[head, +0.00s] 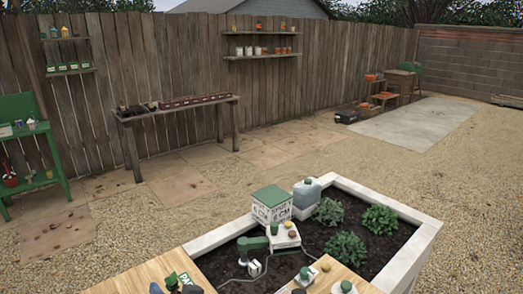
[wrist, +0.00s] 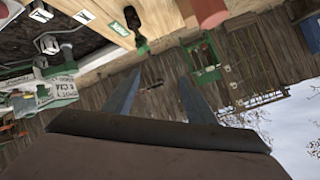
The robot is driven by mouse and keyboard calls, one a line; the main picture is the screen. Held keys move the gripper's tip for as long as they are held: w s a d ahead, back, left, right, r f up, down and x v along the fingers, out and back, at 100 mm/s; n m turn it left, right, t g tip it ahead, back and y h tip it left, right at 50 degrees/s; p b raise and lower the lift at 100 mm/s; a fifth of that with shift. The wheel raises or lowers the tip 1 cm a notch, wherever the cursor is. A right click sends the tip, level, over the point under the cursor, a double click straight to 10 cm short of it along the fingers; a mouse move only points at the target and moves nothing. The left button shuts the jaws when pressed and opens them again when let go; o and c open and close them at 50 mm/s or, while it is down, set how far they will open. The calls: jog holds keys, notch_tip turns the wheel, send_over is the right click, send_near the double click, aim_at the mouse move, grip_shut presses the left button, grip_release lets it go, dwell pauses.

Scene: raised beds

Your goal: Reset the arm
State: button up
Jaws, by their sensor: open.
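My gripper (wrist: 160,75) shows in the wrist view as two blue-grey fingers spread apart, with nothing between them. Behind the gap are wooden fence boards and paving, far off. The wrist view is strongly tilted. Above the fingers in that view is the edge of a wooden worktop (wrist: 100,65). The worktop also shows at the bottom of the head view (head: 135,278). I cannot make out my gripper clearly in the head view.
A raised bed (head: 422,222) with leafy plants holds a green-lidded white box (head: 272,205) and a translucent jug (head: 306,192). A planting table (head: 180,106) and green bench (head: 35,180) stand beyond open gravel.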

jog(key=w+d+f+m+g+h, duration=0.1)
jog(key=d+f+g+h, duration=0.15)
jog(key=d, duration=0.85)
jog(key=d+f+g+h, duration=0.1)
jog(key=d+f+h, duration=0.25)
jog(key=d, duration=0.75)
jog(key=s+d+f+b, duration=0.1)
jog(key=d+f, duration=0.1)
jog(key=d, duration=0.1)
jog(key=s+d+f+g+h+b, duration=0.1)
jog(key=s+d+f, duration=0.1)
jog(key=d+f, duration=0.1)
jog(key=s+d+f+m+g+b, duration=0.1)
jog(key=s+d+f, duration=0.1)
jog(key=d+f, duration=0.1)
jog(key=shift+d+f+h+b, duration=0.2)
jog(key=shift+d+h+b, duration=0.1)
jog(key=shift+d+b, duration=0.15)
jog(key=s+d+f+g+b, duration=0.4)
jog(key=s+d+f, duration=0.3)
jog(key=s, duration=0.1)
notch_tip(320, 180, up, 13)
jog(key=p, duration=1.3)
jog(key=shift+r+h, duration=0.15)
jog(key=shift+h, duration=0.25)
